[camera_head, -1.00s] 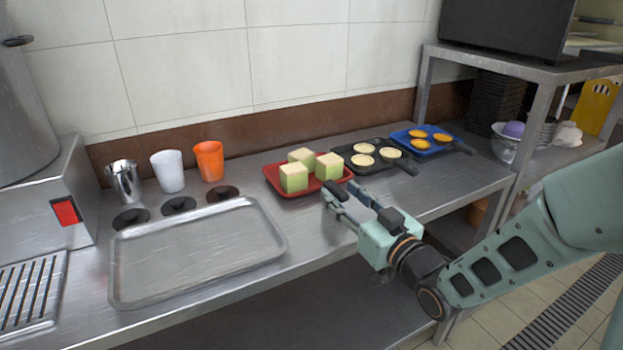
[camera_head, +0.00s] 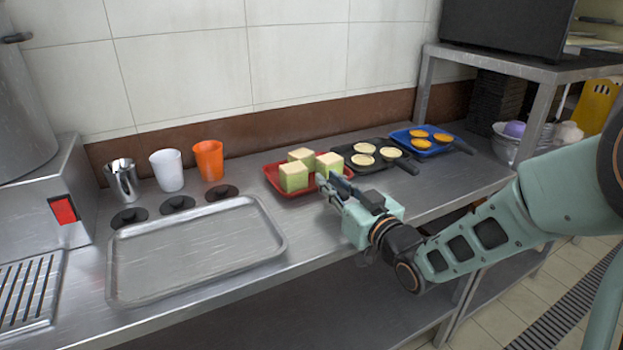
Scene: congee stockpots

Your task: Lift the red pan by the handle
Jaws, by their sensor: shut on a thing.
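The red pan (camera_head: 271,177) sits on the steel counter, with three pale green-and-cream cubes (camera_head: 293,177) in it. Its front right side is partly covered by my fingers, and its handle is hidden behind them. My gripper (camera_head: 328,183) is at the front right edge of the red pan, shut on the pan's handle. The pan looks level, and I see no clear gap under it.
A black pan (camera_head: 376,169) with round tarts and a blue pan (camera_head: 413,137) stand close to the right. An empty grey tray (camera_head: 120,270) lies left. Steel, white and orange cups (camera_head: 209,160) stand behind it. A shelf post (camera_head: 535,110) rises at right.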

